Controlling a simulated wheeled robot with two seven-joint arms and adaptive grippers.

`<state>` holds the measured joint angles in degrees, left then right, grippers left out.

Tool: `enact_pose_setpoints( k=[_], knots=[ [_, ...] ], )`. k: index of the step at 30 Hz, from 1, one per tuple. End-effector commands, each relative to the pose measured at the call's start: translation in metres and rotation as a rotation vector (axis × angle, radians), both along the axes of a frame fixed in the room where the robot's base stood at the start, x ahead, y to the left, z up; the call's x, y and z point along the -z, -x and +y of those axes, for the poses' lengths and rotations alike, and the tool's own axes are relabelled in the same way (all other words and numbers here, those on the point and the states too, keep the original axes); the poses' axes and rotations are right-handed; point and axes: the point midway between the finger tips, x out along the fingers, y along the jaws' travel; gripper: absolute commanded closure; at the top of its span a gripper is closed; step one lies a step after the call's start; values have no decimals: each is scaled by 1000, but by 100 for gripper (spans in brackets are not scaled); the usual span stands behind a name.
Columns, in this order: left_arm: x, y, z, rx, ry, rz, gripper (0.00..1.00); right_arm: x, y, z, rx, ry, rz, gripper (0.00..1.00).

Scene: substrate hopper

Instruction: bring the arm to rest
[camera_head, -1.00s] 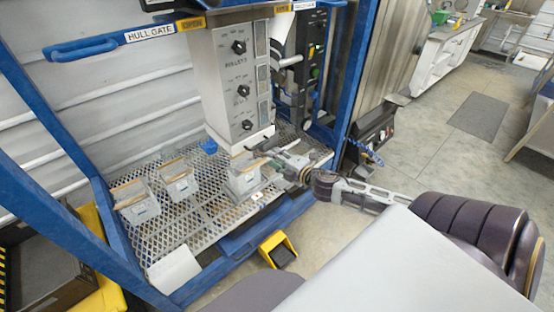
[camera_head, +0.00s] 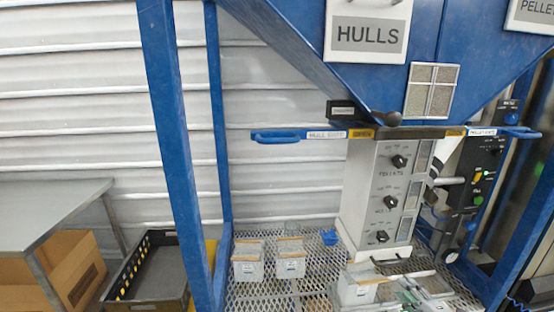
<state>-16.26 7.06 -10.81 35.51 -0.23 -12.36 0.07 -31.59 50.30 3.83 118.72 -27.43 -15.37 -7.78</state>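My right gripper (camera_head: 408,294) shows only in part at the bottom edge of the head view, just right of a grey bin (camera_head: 357,292) under the spout. I cannot tell whether it touches the bin or whether its fingers are open or shut. Most of my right arm is below the picture. My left gripper is not in view.
Two more bins (camera_head: 249,266) (camera_head: 290,264) stand on the mesh shelf (camera_head: 240,298) at the left. The grey dial panel (camera_head: 384,195) hangs above, under the blue hopper (camera_head: 290,30). A black crate (camera_head: 150,275) and metal table (camera_head: 45,215) stand at the left.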

Motion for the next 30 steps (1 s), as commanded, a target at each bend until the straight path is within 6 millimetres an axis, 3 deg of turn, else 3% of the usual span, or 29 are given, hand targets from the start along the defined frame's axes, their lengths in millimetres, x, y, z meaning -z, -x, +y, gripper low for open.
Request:
enact_pose_setpoints(
  k=[8,14,23,30],
  knots=[
    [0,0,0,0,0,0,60,63,8,-59,111,-68,114,68],
    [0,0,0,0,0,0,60,127,30,-115,224,-117,220,68],
    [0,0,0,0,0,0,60,226,91,-187,416,-199,375,68],
    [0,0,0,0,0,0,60,302,158,-227,573,-267,487,68]
  ],
)
